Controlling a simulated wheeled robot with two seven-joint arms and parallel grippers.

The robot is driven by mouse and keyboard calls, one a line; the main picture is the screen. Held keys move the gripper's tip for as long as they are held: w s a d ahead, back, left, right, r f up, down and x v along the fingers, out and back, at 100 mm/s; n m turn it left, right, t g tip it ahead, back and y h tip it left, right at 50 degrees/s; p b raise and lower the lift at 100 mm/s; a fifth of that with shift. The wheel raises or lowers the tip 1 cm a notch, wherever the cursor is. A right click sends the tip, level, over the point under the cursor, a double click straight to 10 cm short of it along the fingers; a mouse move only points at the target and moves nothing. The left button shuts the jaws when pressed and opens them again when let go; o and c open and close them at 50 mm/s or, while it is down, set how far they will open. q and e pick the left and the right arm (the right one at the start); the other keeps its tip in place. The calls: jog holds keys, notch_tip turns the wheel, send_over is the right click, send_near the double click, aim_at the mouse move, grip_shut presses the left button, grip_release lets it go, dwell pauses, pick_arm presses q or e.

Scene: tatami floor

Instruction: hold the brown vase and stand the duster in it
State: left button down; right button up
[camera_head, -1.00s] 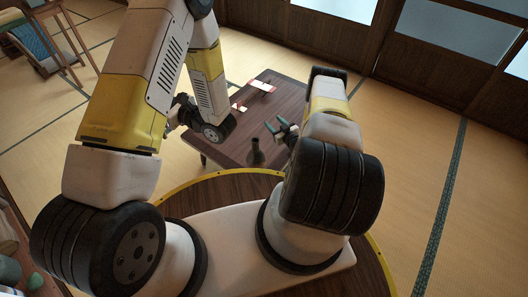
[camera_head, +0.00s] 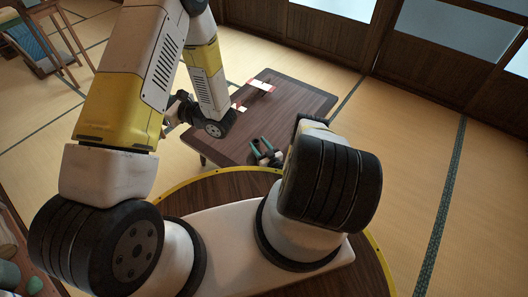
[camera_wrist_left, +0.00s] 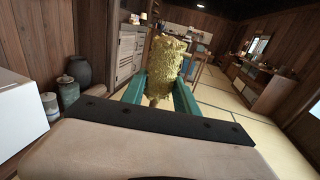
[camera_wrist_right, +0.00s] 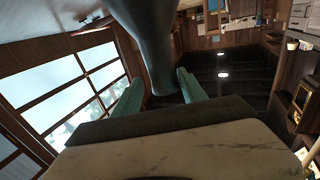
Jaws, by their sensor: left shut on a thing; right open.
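The vase (camera_wrist_right: 148,35), dark and narrow-necked, stands between the teal fingers of my right gripper in the right wrist view. It is also visible in the head view (camera_head: 267,147), small and partly covered by the fingers. My right gripper (camera_head: 266,154) is open around it at the near edge of the low table. Whether a finger touches the vase I cannot tell. My left gripper (camera_wrist_left: 160,92) is shut on the duster (camera_wrist_left: 166,62), which has a fluffy yellow head beyond the fingers. In the head view my left arm hides the duster.
The low dark wooden table (camera_head: 290,98) has clear room to the right and back. A red and white object (camera_head: 261,86) lies at its back left. Jars (camera_wrist_left: 68,92) and a dark pot (camera_wrist_left: 79,71) stand by the wall in the left wrist view.

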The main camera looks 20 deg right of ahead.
aim_at(256, 140)
jog(key=shift+x, duration=2.25)
grip_shut()
